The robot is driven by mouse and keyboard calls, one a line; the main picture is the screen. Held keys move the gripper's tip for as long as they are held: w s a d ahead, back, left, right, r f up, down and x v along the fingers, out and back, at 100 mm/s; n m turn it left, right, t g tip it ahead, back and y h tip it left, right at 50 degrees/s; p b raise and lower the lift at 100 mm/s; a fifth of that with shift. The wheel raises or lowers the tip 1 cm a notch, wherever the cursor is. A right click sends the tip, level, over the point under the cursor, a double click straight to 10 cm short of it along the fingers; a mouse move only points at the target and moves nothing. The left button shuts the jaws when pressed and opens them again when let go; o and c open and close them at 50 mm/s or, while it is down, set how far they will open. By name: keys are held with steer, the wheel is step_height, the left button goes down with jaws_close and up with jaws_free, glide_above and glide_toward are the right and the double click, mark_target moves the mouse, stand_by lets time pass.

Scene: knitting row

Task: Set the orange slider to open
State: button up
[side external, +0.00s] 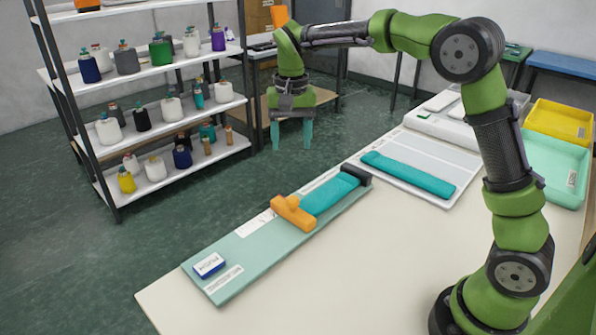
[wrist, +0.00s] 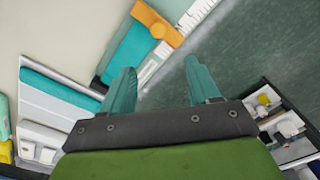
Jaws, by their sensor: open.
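The orange slider (side external: 294,212) sits across a long pale green board (side external: 240,247) on the table. It touches the near end of a teal knitted piece (side external: 330,194) that lies along the board; a dark block (side external: 356,174) is at the far end. In the wrist view the orange slider (wrist: 158,29) is at the top, beyond my fingertips, next to the teal piece (wrist: 129,52). My gripper (side external: 292,134) has teal fingers pointing down, spread apart and empty, well above and beyond the board. The open fingers also show in the wrist view (wrist: 160,75).
A blue and white box (side external: 208,265) lies on the board's near end. A grey-white tray (side external: 432,160) with another teal piece (side external: 408,175) is to the right. Yellow (side external: 560,120) and mint (side external: 552,165) bins stand far right. A yarn shelf (side external: 150,110) is at left.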

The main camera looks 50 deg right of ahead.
mark_target(292, 199)
steer(key=shift+m, duration=0.4)
step_height(292, 199, down, 16)
steer(key=shift+s+r, duration=0.15)
steer(key=shift+r, duration=0.1)
steer(key=shift+c, duration=0.4)
steer(key=shift+a, duration=0.15)
jaws_close()
